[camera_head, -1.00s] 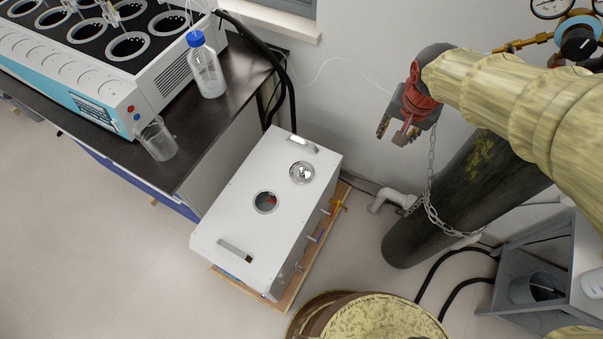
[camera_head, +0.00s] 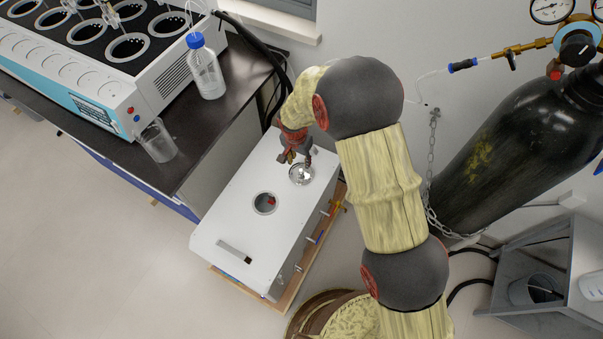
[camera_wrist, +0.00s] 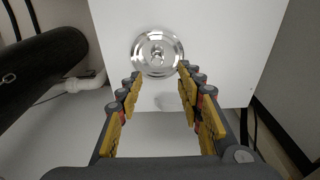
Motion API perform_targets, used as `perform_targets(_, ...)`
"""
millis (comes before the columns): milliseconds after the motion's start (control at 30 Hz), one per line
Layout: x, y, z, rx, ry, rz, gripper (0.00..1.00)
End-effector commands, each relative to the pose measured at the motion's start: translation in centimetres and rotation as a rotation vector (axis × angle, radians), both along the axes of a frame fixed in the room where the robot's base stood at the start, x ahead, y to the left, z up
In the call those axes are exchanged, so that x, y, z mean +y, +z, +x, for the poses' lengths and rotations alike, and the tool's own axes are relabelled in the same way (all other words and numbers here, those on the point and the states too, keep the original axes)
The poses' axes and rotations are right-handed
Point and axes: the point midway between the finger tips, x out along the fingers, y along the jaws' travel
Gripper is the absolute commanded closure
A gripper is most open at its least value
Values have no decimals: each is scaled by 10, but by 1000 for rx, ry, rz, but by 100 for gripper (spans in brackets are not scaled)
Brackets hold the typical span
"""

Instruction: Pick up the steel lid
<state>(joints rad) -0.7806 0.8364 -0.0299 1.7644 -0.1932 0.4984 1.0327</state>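The steel lid (camera_head: 300,174) is a shiny round disc with a small knob in its middle. It lies on the white top of a box-shaped unit (camera_head: 232,218), beside a round opening (camera_head: 265,203). In the wrist view the whole lid (camera_wrist: 157,51) shows, just beyond the fingertips. My gripper (camera_wrist: 158,80) is open and empty, with its two yellow-padded fingers apart and the lid's knob roughly in line with the gap. In the head view my gripper (camera_head: 294,157) is over the far end of the unit, close to the lid, and partly hidden by my wrist.
A dark bench (camera_head: 185,118) at the left carries a multi-well machine (camera_head: 90,65), a blue-capped bottle (camera_head: 205,70) and a glass beaker (camera_head: 157,140) near its edge. A chained black gas cylinder (camera_head: 510,150) stands at the right. The unit's top has a slot-like handle (camera_head: 234,251).

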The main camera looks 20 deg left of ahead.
Motion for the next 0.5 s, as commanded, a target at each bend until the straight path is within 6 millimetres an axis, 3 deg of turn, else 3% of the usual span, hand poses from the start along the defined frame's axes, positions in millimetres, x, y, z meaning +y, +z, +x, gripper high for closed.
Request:
perform_targets(333,-3,-34,2,2,0,-2,63)
perform_targets(500,-5,-60,2,3,0,-3,63)
